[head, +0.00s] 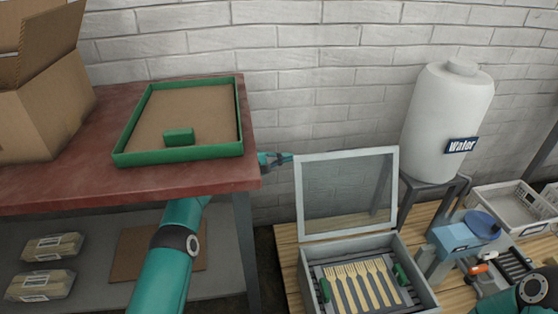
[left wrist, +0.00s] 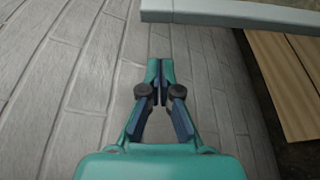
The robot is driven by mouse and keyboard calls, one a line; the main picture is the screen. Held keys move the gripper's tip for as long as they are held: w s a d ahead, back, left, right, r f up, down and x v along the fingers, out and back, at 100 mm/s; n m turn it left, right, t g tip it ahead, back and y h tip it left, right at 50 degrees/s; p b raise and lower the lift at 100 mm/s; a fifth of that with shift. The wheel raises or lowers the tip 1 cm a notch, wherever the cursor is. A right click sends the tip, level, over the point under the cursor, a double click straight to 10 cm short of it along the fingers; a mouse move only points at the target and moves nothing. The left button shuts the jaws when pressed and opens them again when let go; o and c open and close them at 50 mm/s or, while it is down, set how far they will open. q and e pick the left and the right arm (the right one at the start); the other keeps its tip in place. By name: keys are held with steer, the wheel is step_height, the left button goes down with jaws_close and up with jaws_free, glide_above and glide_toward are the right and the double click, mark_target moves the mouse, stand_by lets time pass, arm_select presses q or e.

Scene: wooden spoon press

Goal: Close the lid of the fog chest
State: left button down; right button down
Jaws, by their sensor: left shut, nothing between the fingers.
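The fog chest (head: 428,298) is a grey box on the wooden slats at lower centre right in the head view. Its lid (head: 346,195), a clear pane in a pale grey frame, stands open and upright at the back. A rack of several wooden forks (head: 362,284) with green end handles lies inside. My left gripper (head: 286,158) is shut and empty beside the lid's upper left edge; whether it touches cannot be told. In the left wrist view the shut fingers (left wrist: 158,72) point along the brick wall, with a grey bar, apparently the lid frame (left wrist: 230,12), ahead and right.
A red-topped table (head: 190,178) with a green-rimmed tray (head: 240,115) stands left, close to my left arm. A white water tank (head: 447,105) stands behind right of the chest. A blue press-like device (head: 462,240) and a grey crate (head: 490,193) are further right.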

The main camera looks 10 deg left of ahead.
arm_select(q)
steer(key=shift+s+d+r, duration=0.25)
steer(key=shift+s+r, duration=0.05)
steer(key=shift+s, duration=0.25)
steer(key=shift+s+d+r, duration=0.2)
steer(key=shift+s+r, duration=0.05)
steer(key=shift+s, duration=0.35)
steer(key=shift+s+d+r, duration=0.25)
steer(key=shift+s+r, duration=0.05)
steer(key=shift+s, duration=0.25)
arm_select(e)
steer(key=shift+r, duration=0.3)
steer(key=shift+a, duration=0.1)
arm_select(q)
steer(key=shift+p, duration=0.3)
